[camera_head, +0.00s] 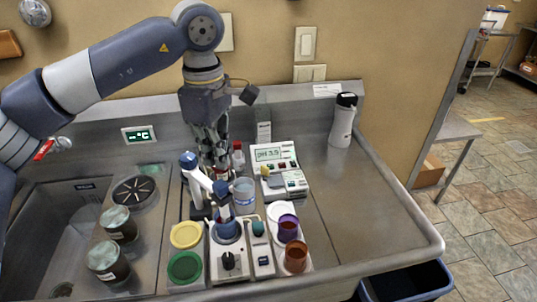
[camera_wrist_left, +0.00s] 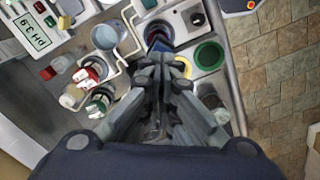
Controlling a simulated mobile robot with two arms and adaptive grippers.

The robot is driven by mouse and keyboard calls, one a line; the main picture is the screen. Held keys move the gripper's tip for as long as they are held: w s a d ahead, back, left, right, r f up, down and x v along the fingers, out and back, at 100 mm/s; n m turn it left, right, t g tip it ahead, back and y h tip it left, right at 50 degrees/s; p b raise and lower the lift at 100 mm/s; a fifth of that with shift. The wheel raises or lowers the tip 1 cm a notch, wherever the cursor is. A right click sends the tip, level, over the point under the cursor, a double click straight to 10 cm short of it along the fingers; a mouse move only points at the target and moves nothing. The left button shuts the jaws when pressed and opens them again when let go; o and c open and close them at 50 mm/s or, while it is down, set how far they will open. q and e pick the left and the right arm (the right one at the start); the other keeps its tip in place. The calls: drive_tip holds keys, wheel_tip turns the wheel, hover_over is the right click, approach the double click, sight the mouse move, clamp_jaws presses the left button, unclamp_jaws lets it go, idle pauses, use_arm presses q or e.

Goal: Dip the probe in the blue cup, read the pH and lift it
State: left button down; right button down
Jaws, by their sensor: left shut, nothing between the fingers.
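The blue cup (camera_head: 228,231) stands on a white stirrer plate in front of my left gripper. A jointed blue-and-white probe arm (camera_head: 198,173) leans over, and its dark blue probe end (camera_head: 223,212) is at the cup's mouth; I cannot tell how deep the tip sits. The pH meter (camera_head: 288,155) behind reads PH 3.9; its display also shows in the left wrist view (camera_wrist_left: 32,32). My left gripper (camera_head: 218,166) is shut and empty, pointing down behind the probe arm; its fingers (camera_wrist_left: 160,65) hide most of the probe in the left wrist view. My right gripper is out of view.
A clear beaker (camera_head: 243,194) stands close behind the blue cup. Purple (camera_head: 288,228) and orange-brown (camera_head: 295,257) cups are to the right, yellow (camera_head: 186,235) and green (camera_head: 184,267) lids to the left. Two jars (camera_head: 108,262) stand beside the sink.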

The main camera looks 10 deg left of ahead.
sight(220, 183)
use_arm(q)
drive_tip(key=c, duration=1.7)
unclamp_jaws()
drive_tip(key=o, duration=0.3)
drive_tip(key=shift+r+n, duration=0.2)
drive_tip(key=shift+n, duration=0.4)
drive_tip(key=shift+o, duration=0.2)
drive_tip(key=n, duration=0.1)
drive_tip(key=r+n, duration=0.1)
drive_tip(key=n, duration=0.3)
drive_tip(key=shift+r, duration=0.3)
wheel_tip(220, 183, down, 8)
drive_tip(key=n+p, duration=0.2)
drive_tip(key=n, duration=0.4)
drive_tip(key=shift+r+n+p, duration=0.15)
drive_tip(key=shift+n+p, duration=0.25)
drive_tip(key=shift+f, duration=0.65)
